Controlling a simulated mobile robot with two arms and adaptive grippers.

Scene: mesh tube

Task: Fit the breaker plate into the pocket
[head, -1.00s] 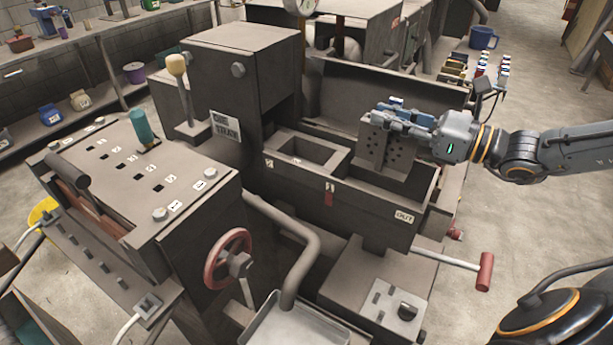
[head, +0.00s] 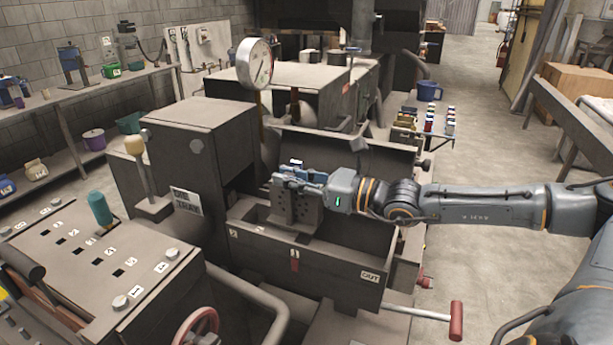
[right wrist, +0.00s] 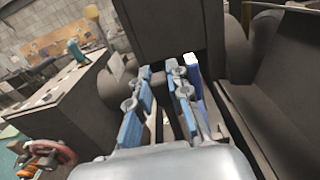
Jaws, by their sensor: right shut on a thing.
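The breaker plate (head: 293,213) is a grey upright block with several holes. In the head view my right gripper (head: 300,177) is shut on its top, reaching in from the right. The die tray (head: 345,270) is a long dark trough, and the pocket (head: 250,228) is the framed opening at its left end. The plate stands at the pocket's right side and hides part of it; I cannot tell whether its lower edge is inside. In the right wrist view the blue-padded fingers (right wrist: 163,100) show, but the plate cannot be made out. My left gripper is out of view.
A tall grey housing (head: 200,145) rises left of the tray, with a knob-topped lever (head: 135,146) beside it. A dark panel (head: 345,158) stands behind the tray. A red-handled bar (head: 456,320) sticks out at the front right. The tray's right part is empty.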

